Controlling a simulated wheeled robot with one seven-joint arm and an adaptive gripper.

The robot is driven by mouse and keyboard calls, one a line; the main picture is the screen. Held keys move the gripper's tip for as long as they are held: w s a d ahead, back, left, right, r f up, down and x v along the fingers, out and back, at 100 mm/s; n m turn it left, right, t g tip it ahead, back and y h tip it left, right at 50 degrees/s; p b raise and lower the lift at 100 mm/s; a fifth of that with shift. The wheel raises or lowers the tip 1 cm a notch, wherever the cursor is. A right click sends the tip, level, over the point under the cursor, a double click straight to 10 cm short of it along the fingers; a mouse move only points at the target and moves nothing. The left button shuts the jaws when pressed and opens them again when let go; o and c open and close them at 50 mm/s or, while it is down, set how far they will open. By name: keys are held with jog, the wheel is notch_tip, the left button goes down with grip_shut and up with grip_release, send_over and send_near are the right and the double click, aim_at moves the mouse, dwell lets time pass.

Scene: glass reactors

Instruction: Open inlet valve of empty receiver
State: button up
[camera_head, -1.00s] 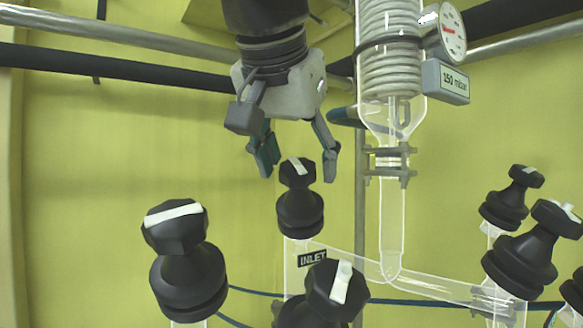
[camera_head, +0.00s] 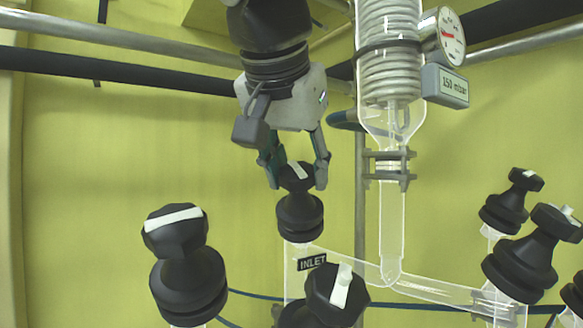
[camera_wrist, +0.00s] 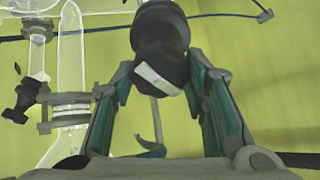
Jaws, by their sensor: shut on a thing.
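My gripper (camera_head: 297,178) hangs from above in the head view, shut on the knob of a black valve (camera_head: 300,215). A finger lies on each side of the knob, and a white mark shows on its top. In the wrist view the same valve (camera_wrist: 160,48) sits between the fingertips of my gripper (camera_wrist: 165,80), with its white mark tilted. A black label reading INLET (camera_head: 312,262) is on the glass just below this valve. Whether any receiver is empty cannot be seen.
Black valves stand close by: one at left (camera_head: 187,270), one in front (camera_head: 330,295), and several at right, one of them upper right (camera_head: 511,202).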

jog(key=n+y+p, duration=0.1)
jog(key=n, duration=0.3)
jog(key=shift+r+n, duration=0.1)
jog(key=shift+n, duration=0.2)
jog(key=n+y+p, duration=0.1)
jog(key=n+p, duration=0.1)
jog(key=n, duration=0.2)
jog(key=shift+s+a+n, duration=0.1)
jog(key=shift+n, duration=0.3)
jog(key=n+y+p, duration=0.1)
jog(key=n+p, duration=0.1)
jog(key=n, duration=0.2)
jog(key=n+g+p, duration=0.1)
jog(key=n+p, duration=0.1)
jog(key=n, duration=0.2)
jog(key=shift+a+n+y, duration=0.1)
jog(key=shift+n+y, duration=0.2)
jog(key=shift+y, duration=0.1)
jog(key=n+g+p, duration=0.1)
jog(key=n, duration=0.2)
jog(key=shift+n, duration=0.4)
jog(key=n+g, duration=0.1)
jog(key=n, duration=0.4)
jog(key=n+g+p, duration=0.1)
jog(key=shift+f+n, duration=0.2)
jog(key=shift+n, duration=0.2)
jog(key=shift+s+n+g, duration=0.1)
jog(key=shift+n+g, duration=0.2)
jog(key=shift+n, duration=1.3)
